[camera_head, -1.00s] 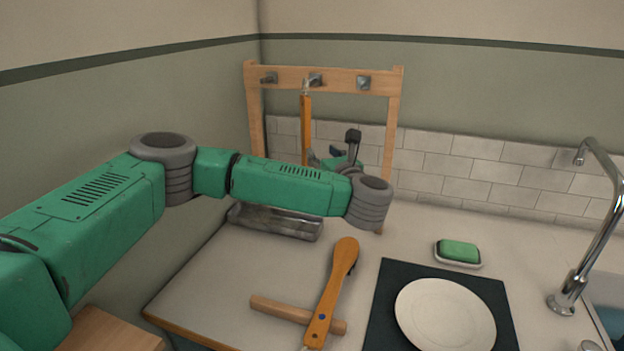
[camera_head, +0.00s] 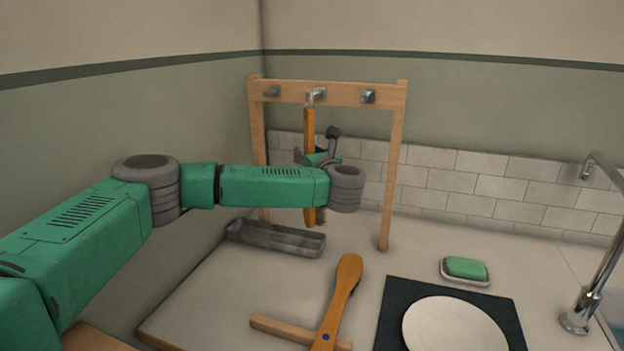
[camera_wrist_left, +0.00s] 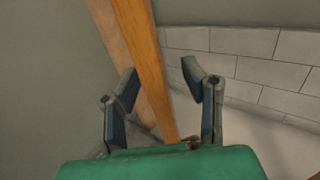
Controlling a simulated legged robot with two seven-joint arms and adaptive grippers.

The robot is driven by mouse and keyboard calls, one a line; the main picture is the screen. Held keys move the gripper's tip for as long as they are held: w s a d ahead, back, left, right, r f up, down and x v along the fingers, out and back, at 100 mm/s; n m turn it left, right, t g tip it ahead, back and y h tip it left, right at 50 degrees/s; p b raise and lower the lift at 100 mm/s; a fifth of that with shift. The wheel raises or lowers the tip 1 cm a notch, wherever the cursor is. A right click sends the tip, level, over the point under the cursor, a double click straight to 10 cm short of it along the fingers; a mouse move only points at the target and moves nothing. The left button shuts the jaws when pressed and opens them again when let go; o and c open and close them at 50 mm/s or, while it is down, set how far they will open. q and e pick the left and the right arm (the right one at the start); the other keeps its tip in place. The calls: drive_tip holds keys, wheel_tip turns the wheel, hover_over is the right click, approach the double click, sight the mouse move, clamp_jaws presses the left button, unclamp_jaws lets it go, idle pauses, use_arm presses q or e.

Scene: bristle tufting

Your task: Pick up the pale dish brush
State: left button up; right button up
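A brush with an orange-brown wooden handle (camera_head: 309,128) hangs from the rack's middle hook; my arm covers part of it. A second wooden-handled brush (camera_head: 341,290) lies on the counter across a paler wooden bar (camera_head: 281,328). Neither handle looks clearly pale, so I cannot tell which brush is the named one. My left gripper (camera_head: 317,150) is beside the hanging handle. In the left wrist view my gripper (camera_wrist_left: 160,79) is open, and the hanging handle (camera_wrist_left: 146,55) runs between its spread fingers with gaps on both sides. My right gripper is not in view.
The wooden rack (camera_head: 394,150) has three hooks and stands on the counter. A grey tray (camera_head: 275,238) sits below it. A white plate (camera_head: 455,325) on a dark mat (camera_head: 395,305), green soap (camera_head: 466,267) and a tap (camera_head: 590,290) are to the right.

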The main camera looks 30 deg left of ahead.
use_arm(q)
drive_tip(key=shift+a+f, duration=0.15)
drive_tip(key=shift+a, duration=0.2)
drive_tip(key=shift+d, duration=0.15)
clamp_jaws()
drive_tip(key=shift+d, duration=0.3)
drive_tip(key=shift+a+r, duration=0.2)
drive_tip(key=shift+r, duration=0.05)
